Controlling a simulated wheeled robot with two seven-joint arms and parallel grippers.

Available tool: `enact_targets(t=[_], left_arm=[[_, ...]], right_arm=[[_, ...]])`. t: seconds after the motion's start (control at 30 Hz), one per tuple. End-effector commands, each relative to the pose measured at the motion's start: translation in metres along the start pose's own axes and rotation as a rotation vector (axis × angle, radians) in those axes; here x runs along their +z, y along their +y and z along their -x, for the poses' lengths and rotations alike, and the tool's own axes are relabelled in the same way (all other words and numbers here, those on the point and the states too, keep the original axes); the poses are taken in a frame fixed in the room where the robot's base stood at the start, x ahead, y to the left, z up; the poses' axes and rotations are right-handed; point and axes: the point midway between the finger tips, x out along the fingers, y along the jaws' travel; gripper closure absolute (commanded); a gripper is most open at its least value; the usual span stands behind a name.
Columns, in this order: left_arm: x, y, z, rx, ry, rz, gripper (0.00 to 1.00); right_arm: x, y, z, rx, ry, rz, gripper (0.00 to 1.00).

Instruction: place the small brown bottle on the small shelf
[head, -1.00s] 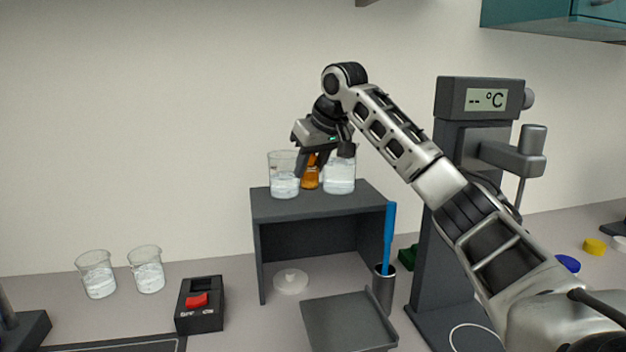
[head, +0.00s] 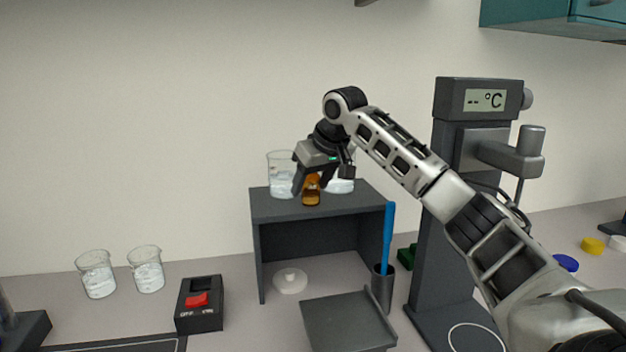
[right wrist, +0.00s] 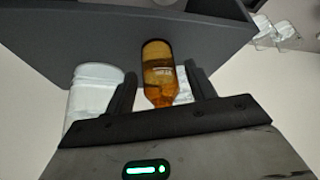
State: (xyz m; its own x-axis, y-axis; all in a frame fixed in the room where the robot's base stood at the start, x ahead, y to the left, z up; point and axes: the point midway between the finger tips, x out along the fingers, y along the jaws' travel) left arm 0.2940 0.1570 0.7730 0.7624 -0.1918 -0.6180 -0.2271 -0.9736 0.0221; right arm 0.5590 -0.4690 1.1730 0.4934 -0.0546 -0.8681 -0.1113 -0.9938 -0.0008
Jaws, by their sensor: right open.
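The small brown bottle (head: 311,192) appears upright on top of the small dark grey shelf (head: 275,207), near its front edge. My right gripper (head: 317,180) is at the bottle's upper part, with its fingers open on either side of it. In the right wrist view the bottle (right wrist: 158,72) lies between the two spread fingers (right wrist: 160,82), with a gap on at least one side. Whether the base touches the shelf top is hard to tell. My left gripper is not in view.
Two beakers of white content stand on the shelf: one left of the bottle (head: 281,178), one right (head: 340,185), partly hidden by my gripper. A blue-handled tool (head: 388,235) stands in a cup. A thermometer stand (head: 437,200) rises to the right. A grey tray (head: 345,320) lies in front.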

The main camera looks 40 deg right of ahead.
Motion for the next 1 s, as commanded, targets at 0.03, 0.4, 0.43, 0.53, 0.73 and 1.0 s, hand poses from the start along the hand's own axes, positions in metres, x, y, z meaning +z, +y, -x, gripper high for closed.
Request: enact_targets(t=[0.03,0.4,0.43,0.53,0.73,1.0], left_arm=[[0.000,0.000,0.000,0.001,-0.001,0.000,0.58],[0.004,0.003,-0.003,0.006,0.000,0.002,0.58],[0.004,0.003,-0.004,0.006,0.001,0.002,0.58],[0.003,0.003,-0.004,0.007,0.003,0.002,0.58],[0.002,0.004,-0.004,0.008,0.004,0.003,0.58],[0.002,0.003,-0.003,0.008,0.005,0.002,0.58]], right_arm=[[-0.001,0.000,0.002,0.000,0.001,0.000,0.45],[-0.002,0.000,0.062,-0.001,0.006,0.001,0.45],[-0.002,0.000,0.069,-0.001,0.007,0.001,0.45],[-0.002,-0.001,0.089,-0.001,0.006,0.001,0.45],[-0.002,0.000,0.116,-0.001,0.003,0.001,0.45],[-0.001,0.000,0.122,0.000,0.000,0.001,0.45]])
